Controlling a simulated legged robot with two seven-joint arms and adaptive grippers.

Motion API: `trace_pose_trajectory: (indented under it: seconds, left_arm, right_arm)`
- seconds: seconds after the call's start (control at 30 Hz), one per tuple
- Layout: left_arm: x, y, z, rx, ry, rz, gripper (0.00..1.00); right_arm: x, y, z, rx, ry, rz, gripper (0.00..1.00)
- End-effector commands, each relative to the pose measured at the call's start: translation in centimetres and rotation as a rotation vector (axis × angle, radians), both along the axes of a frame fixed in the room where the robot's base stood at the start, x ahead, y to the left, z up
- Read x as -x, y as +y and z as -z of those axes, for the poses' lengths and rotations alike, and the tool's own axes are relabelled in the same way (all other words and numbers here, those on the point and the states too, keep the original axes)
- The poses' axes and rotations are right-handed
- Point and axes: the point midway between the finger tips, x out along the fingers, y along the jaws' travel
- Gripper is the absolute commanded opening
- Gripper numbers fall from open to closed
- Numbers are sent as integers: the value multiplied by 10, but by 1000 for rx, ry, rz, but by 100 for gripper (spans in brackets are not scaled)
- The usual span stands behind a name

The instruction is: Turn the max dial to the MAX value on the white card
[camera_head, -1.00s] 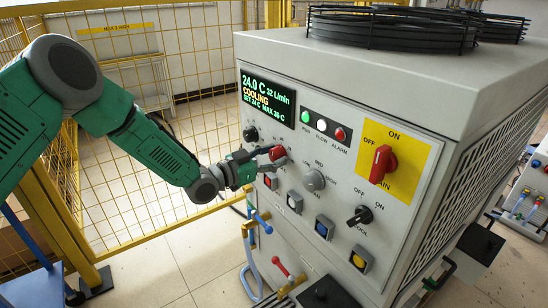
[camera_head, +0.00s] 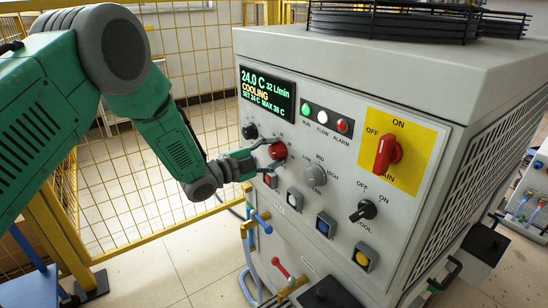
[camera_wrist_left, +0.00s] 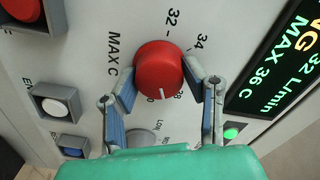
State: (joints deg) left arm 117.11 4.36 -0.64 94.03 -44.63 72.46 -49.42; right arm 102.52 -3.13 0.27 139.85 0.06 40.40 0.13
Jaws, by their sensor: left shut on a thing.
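The red max dial (camera_head: 278,150) sits on the front panel below the display, and it shows large in the left wrist view (camera_wrist_left: 158,66). My left gripper (camera_head: 264,158) is at the dial, with one finger on each side of it, shut on it. The wrist view shows the two fingers (camera_wrist_left: 160,78) against the dial's sides and a white pointer line at its lower edge. Marks 32 and 34 and the words MAX C are printed around it. The display (camera_head: 267,96) reads MAX 36 C. I cannot make out a white card. My right gripper is out of view.
A black knob (camera_head: 250,131) is left of the dial, and a grey fan knob (camera_head: 315,174) is right of it. Square buttons (camera_head: 295,199) run below. A red main switch (camera_head: 387,154) is on a yellow plate. A yellow mesh fence (camera_head: 207,130) stands behind my arm.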

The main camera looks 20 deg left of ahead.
Motion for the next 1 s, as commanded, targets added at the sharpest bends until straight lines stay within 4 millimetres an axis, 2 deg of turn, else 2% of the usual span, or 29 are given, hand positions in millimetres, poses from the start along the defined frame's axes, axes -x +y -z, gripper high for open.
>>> trace_pose_trajectory:
  seconds: [0.5,1.0]
  left_arm:
    - [1,-2,5,-299,-227,4,11]
    - [2,-2,7,-372,-279,5,11]
  right_arm:
    - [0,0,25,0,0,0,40]
    - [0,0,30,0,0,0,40]
